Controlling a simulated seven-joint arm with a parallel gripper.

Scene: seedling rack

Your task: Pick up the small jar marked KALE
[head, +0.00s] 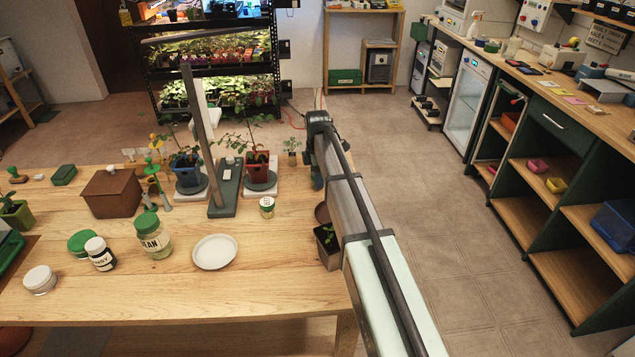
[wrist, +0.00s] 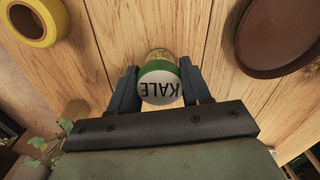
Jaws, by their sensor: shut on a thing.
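The small jar marked KALE (wrist: 160,87) has a white lid top with a green edge and a clear body with yellowish-green contents. In the wrist view it sits between the two fingers of my gripper (wrist: 158,67), which is shut on it. The lettering appears upside down there. I cannot tell whether its base touches the wood. In the head view my arm hides most of the gripper. A small jar with a green and white lid (head: 267,206) stands on the table there; its marking is too small to read.
In the wrist view a yellow ring (wrist: 34,20) lies left and a brown round dish (wrist: 264,32) right. On the table (head: 290,292) are a white plate (head: 215,252), a BEAN jar (head: 152,238), a black-labelled jar (head: 99,254) and potted plants. The table front is mostly clear.

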